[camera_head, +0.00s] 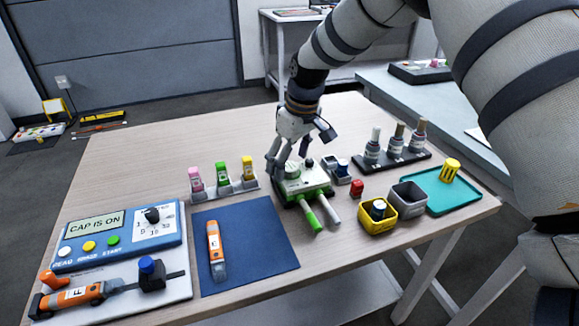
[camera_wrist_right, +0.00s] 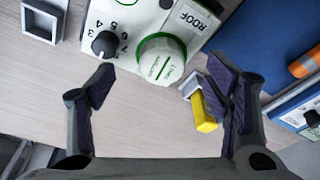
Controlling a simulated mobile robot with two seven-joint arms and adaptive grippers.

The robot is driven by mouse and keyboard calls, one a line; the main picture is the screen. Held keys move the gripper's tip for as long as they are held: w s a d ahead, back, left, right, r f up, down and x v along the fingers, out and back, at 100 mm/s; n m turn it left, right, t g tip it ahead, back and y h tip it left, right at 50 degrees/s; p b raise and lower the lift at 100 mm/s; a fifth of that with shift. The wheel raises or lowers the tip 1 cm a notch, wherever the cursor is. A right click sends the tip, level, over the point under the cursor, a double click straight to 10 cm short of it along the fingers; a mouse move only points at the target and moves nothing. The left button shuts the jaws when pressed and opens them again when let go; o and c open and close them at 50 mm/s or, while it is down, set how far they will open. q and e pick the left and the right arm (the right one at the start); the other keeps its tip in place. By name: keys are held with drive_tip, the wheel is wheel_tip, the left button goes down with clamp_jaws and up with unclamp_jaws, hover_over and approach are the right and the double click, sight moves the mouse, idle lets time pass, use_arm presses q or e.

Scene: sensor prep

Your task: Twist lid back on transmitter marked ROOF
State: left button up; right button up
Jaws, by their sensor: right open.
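The white transmitter stands on the wooden table, seen in the head view (camera_head: 303,184), with one green and one pale stub at its front. In the right wrist view its ROOF label (camera_wrist_right: 197,17) shows beside a black numbered dial (camera_wrist_right: 104,43). A round white lid with a green rim (camera_wrist_right: 162,60) sits at the transmitter's near edge; I cannot tell whether it is seated. My right gripper (camera_head: 288,160) is over the transmitter's back left part. In the wrist view the open fingers (camera_wrist_right: 160,70) are on either side of the lid, apart from it. My left gripper is out of view.
A rack with pink, green and yellow vials (camera_head: 223,187) stands left of the transmitter; its yellow vial (camera_wrist_right: 204,113) is close to a finger. A blue mat (camera_head: 262,235), red block (camera_head: 357,188), yellow bin (camera_head: 378,226), grey bin (camera_head: 408,200) and teal tray (camera_head: 470,195) lie around.

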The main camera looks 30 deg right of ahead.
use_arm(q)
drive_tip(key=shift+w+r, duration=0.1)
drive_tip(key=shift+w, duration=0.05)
use_arm(e)
drive_tip(key=shift+r, duration=0.25)
drive_tip(key=shift+r+p, duration=0.65)
drive_tip(key=shift+r, duration=2.25)
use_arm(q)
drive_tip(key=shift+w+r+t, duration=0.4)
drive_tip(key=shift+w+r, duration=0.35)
use_arm(e)
drive_tip(key=shift+f, duration=0.1)
